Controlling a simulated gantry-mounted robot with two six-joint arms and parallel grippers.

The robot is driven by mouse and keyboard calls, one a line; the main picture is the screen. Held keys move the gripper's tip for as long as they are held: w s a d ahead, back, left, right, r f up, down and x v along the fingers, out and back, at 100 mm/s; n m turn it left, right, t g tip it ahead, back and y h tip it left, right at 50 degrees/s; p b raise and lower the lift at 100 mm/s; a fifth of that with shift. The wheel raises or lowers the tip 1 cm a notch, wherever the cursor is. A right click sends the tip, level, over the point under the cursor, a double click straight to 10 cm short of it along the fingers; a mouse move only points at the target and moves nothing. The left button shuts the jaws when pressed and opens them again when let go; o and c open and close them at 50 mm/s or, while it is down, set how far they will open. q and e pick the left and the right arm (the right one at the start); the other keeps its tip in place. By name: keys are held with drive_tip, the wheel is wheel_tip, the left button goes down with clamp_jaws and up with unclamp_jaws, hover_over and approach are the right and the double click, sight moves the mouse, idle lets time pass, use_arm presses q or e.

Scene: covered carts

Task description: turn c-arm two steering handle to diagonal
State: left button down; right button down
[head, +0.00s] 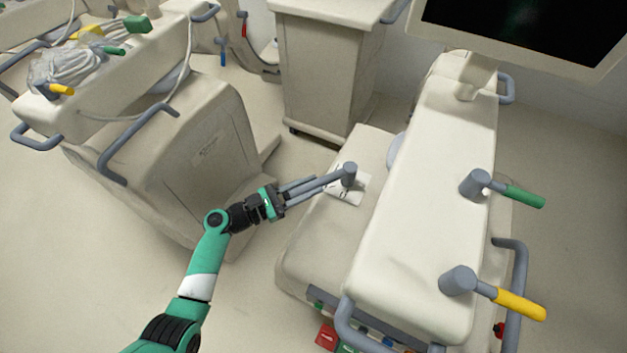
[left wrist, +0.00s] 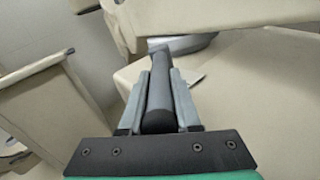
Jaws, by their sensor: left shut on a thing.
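The steering handle (head: 349,173) is a grey lever with a round hub, standing over a white label plate (head: 345,189) with dark markings on the cream base of the right-hand cart. Its bar points left and slightly toward the viewer in the head view. My left gripper (head: 316,184) reaches in from the left and is shut along this bar. In the left wrist view the dark handle (left wrist: 159,95) lies lengthwise between the two grey fingers, its hub end beyond the fingertips. The fingers hide part of the bar. My right gripper is not in view.
The right-hand cart's cream upper body (head: 425,190) rises just right of the handle, with green (head: 524,196) and yellow (head: 520,304) handles. Another cart (head: 190,150) with a grey rail stands left. A cabinet (head: 325,75) stands behind. Floor is open at lower left.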

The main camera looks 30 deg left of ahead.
use_arm(q)
drive_tip(key=shift+a, duration=0.15)
idle(0.3)
drive_tip(key=c, duration=0.6)
unclamp_jaws()
drive_tip(key=shift+w, duration=0.1)
drive_tip(key=r+p, duration=0.4)
drive_tip(key=r, duration=0.1)
drive_tip(key=shift+s+d+p, duration=0.2)
drive_tip(key=shift+s+p, duration=0.15)
drive_tip(key=s+d+r+p, duration=0.1)
drive_tip(key=s+r+p, duration=0.1)
drive_tip(key=s+p, duration=0.1)
drive_tip(key=s+d+r+p, duration=0.2)
drive_tip(key=s+r+p, duration=0.1)
drive_tip(key=s+p, duration=0.1)
drive_tip(key=s+d+r+p, duration=0.1)
drive_tip(key=s+r+p, duration=0.2)
drive_tip(key=s, duration=0.2)
drive_tip(key=shift+s+d, duration=0.25)
drive_tip(key=shift+d, duration=0.05)
